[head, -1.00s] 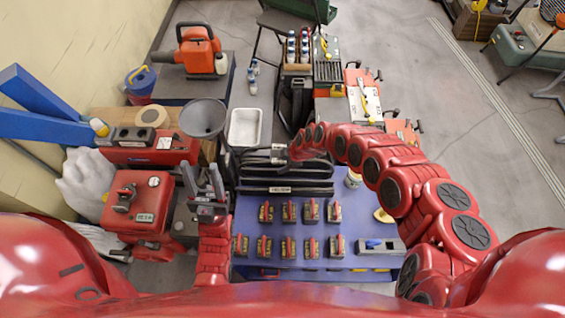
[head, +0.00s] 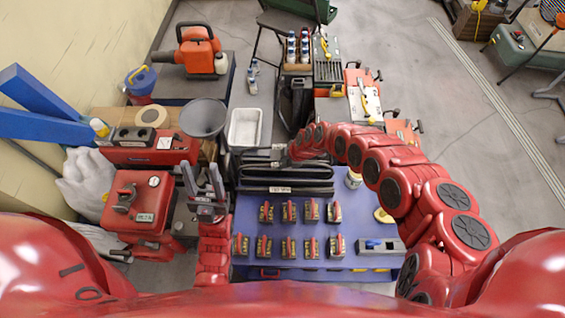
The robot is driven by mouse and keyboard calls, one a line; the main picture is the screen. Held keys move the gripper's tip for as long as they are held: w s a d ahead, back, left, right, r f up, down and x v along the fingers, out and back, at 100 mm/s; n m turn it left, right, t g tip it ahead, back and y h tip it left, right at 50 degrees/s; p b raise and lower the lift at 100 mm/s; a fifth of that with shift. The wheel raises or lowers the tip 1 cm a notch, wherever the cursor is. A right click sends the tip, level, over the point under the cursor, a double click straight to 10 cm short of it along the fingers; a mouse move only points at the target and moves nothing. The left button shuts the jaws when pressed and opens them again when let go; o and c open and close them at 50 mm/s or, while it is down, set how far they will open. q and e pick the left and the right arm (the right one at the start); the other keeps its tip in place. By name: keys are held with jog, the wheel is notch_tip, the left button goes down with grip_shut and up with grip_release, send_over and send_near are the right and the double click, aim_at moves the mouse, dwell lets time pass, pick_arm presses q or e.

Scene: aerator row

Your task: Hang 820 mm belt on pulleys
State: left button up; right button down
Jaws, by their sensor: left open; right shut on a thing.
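Black belts (head: 287,183) lie in flattened loops at the back edge of the blue table, with a small white label at their front. I cannot read which one is 820 mm. My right gripper (head: 268,155) is at the back of these loops, small and dark against them, and is shut on a black belt; its fingers are partly lost among the dark shapes. My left gripper (head: 205,187) is open and empty, fingers pointing away from me, left of the blue table. I cannot make out any pulleys.
Several red-and-yellow parts (head: 289,212) stand in two rows on the blue table (head: 350,222). The floor at right is open.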

notch_tip(320, 180, up, 12)
jog(key=p, duration=1)
jog(key=shift+p, duration=0.3)
